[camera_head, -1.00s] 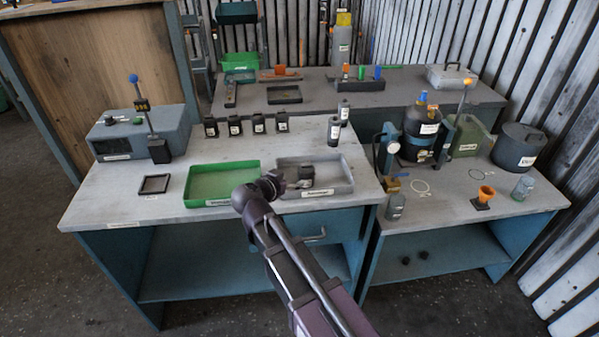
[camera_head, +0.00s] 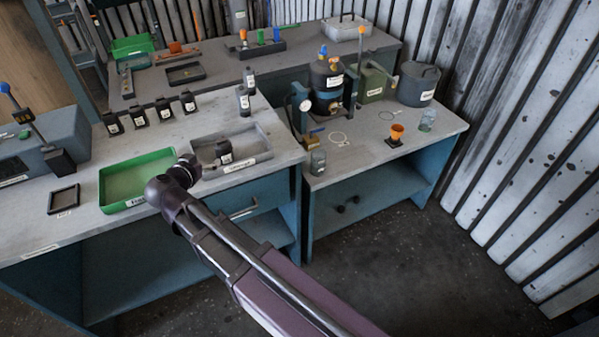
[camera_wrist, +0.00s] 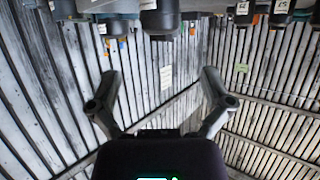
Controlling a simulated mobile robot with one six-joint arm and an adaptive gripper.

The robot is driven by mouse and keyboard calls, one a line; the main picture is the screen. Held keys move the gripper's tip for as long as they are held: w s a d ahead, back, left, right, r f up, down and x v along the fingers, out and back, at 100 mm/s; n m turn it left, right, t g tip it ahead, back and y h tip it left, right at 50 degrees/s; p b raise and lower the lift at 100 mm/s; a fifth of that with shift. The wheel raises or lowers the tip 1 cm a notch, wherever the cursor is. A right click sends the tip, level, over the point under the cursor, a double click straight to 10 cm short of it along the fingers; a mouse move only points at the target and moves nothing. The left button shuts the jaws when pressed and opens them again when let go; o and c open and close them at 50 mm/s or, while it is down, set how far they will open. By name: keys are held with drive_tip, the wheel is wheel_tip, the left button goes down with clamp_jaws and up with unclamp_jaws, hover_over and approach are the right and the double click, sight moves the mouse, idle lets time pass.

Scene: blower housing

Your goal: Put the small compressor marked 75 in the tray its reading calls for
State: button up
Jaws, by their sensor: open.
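Several small black units with white labels stand in a row on the near bench in the head view, the rightmost (camera_head: 188,101) and the leftmost (camera_head: 112,124) among them. Another dark labelled unit (camera_head: 223,152) sits in the grey tray (camera_head: 262,155). Their marks are too small to read, so I cannot tell which is 75. The green tray (camera_head: 110,203) looks empty and stands left of the grey one. My gripper (camera_head: 188,165) is above the area between the two trays. In the wrist view my gripper (camera_wrist: 158,75) has its fingers wide apart with nothing between them.
A blue-grey box device (camera_head: 60,140) with a blue-knobbed lever stands left. Two dark cylinders (camera_head: 243,100) stand behind the grey tray. The right bench holds a black machine with a gauge (camera_head: 326,88), an orange funnel (camera_head: 396,132) and a lidded pot (camera_head: 418,85). Floor at right is clear.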

drive_tip(key=w+d+f+g+h, duration=0.1)
drive_tip(key=w+d+f+g, duration=0.1)
drive_tip(key=d, duration=0.7)
drive_tip(key=w+d+f+g+h, duration=0.1)
drive_tip(key=d+f+g, duration=0.2)
drive_tip(key=d, duration=0.5)
drive_tip(key=w+d+f+g+h, duration=0.1)
drive_tip(key=w+d+f+g, duration=0.1)
drive_tip(key=d, duration=0.7)
drive_tip(key=s+d+f+g+y, duration=0.1)
drive_tip(key=s+d+g, duration=0.1)
drive_tip(key=d, duration=0.5)
drive_tip(key=s+d+f+n+g+y, duration=0.1)
drive_tip(key=s+d+f+g+y, duration=0.1)
drive_tip(key=d, duration=0.5)
drive_tip(key=s+d+f+g+y, duration=0.1)
drive_tip(key=s+d, duration=0.3)
drive_tip(key=d, duration=0.4)
drive_tip(key=shift+s+f+g+y, duration=0.15)
drive_tip(key=shift+f+g+y, duration=0.15)
drive_tip(key=shift+g, duration=0.4)
